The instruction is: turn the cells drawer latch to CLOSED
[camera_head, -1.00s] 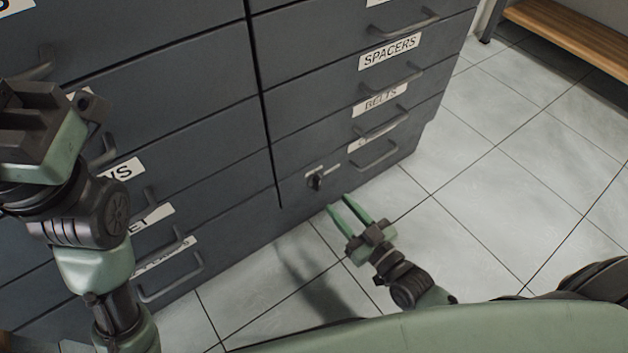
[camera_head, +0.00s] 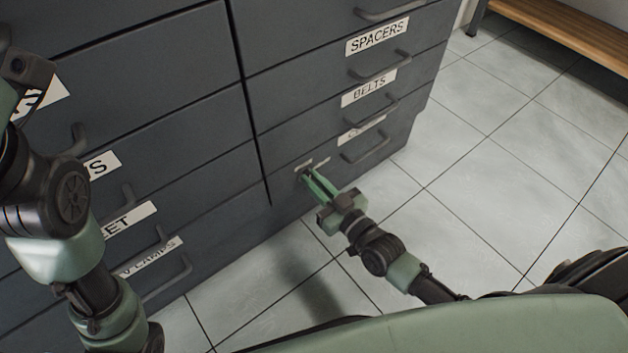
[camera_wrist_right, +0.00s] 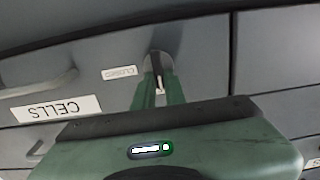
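The cells drawer latch (camera_wrist_right: 159,62) is a small dark knob on the cabinet's lower front, left of the CELLS drawer in the head view. A small CLOSED label (camera_wrist_right: 119,72) sits beside it in the right wrist view. My right gripper (camera_head: 309,175) is at the latch in the head view, its green fingers close together. In the right wrist view the fingertips are on both sides of the knob and hide part of it. The CELLS drawer (camera_head: 366,145) looks flush with the cabinet. My left gripper is mostly cut off at the left edge; its fingers do not show.
The dark cabinet has further drawers with bar handles, such as SPACERS (camera_head: 376,37) and BELTS (camera_head: 369,88). Tiled floor (camera_head: 480,200) is clear to the right. A wooden bench (camera_head: 560,30) stands at the upper right.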

